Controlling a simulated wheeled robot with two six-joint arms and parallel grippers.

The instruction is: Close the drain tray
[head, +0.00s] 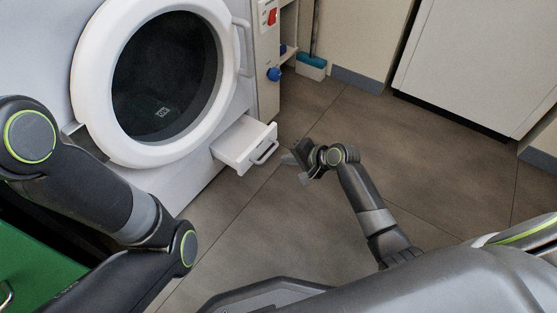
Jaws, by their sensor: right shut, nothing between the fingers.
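The drain tray (243,143) is a small white drawer low on the front of a white machine, below and right of its round door. It is pulled out, with a grey bar handle (265,152) on its front. My right gripper (292,161) is shut and empty, just right of the handle in the picture; a small gap seems to lie between them. My left arm (100,200) comes in from the left, and its gripper is out of view.
The machine's round door (165,75) is shut, with dark glass. A blue knob (273,74) and a red switch (271,17) are on the panel beside it. A green cabinet (35,245) stands at lower left. The tiled floor (420,170) to the right is clear.

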